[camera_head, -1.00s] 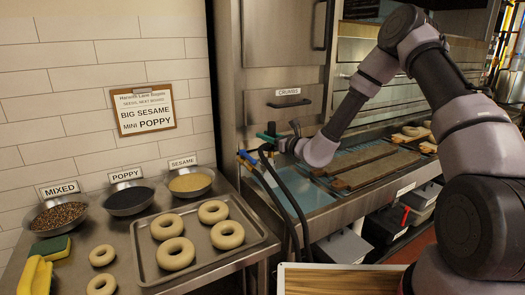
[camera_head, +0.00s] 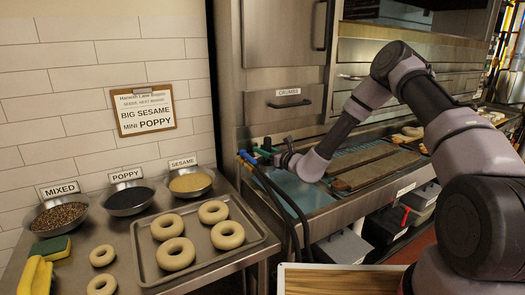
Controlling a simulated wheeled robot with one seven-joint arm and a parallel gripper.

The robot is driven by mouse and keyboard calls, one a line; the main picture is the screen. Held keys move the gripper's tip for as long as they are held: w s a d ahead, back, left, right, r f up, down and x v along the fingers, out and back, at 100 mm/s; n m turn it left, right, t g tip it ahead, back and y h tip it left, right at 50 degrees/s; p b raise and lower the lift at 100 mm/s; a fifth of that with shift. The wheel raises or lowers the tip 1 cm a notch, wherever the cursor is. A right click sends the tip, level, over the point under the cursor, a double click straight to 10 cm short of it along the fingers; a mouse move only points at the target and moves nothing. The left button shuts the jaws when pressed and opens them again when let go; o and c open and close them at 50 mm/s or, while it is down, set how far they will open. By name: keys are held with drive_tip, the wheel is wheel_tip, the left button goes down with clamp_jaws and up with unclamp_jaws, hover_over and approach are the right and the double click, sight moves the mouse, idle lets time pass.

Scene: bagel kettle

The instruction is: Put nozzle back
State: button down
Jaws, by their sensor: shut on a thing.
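My gripper (camera_head: 278,158) is at the left end of the steel trough, beside the counter's right edge. It is shut on the nozzle (camera_head: 263,151), a small piece with green showing at its left side. The fingers and wrist hide much of the nozzle. Blue fittings (camera_head: 243,156) sit just left of the nozzle. Dark hoses (camera_head: 283,195) hang from this spot down over the trough's front edge. I cannot tell whether the nozzle touches the blue fittings or any holder.
A steel trough (camera_head: 310,200) with bluish water and brown boards (camera_head: 375,170) lies right of the gripper. A tray (camera_head: 205,257) of bagels and bowls of seeds stand on the left counter. A drawer marked crumbs (camera_head: 288,103) is behind. A wooden board (camera_head: 345,280) is at the front.

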drive_tip(key=shift+f, duration=0.15)
drive_tip(key=c, duration=0.5)
unclamp_jaws()
drive_tip(key=v, duration=1.1)
drive_tip(key=s+r+n+g+y, duration=0.1)
drive_tip(key=s+r+n+g, duration=0.5)
drive_tip(key=s+r+n, duration=0.3)
drive_tip(key=s+r+n+g, duration=0.6)
drive_tip(key=r+n, duration=0.1)
drive_tip(key=r, duration=0.4)
drive_tip(key=s+d+r+n+t+h, duration=0.2)
drive_tip(key=s+d+r+h, duration=0.1)
drive_tip(key=d, duration=0.4)
drive_tip(key=s+d+r+n+t+h, duration=0.2)
drive_tip(key=s+d+r+h, duration=0.2)
drive_tip(key=s+d, duration=0.3)
drive_tip(key=s+d+r+n+t+h, duration=0.2)
drive_tip(key=s+d+r+t+h, duration=0.1)
drive_tip(key=d, duration=0.6)
drive_tip(key=shift+s+d+r+n+h, duration=0.15)
drive_tip(key=shift+s+r+h, duration=0.2)
drive_tip(key=shift+s+h, duration=0.2)
drive_tip(key=shift+s+a+r+n+h, duration=0.1)
drive_tip(key=shift+s+r+n+h, duration=0.05)
drive_tip(key=shift+s+r+h, duration=0.35)
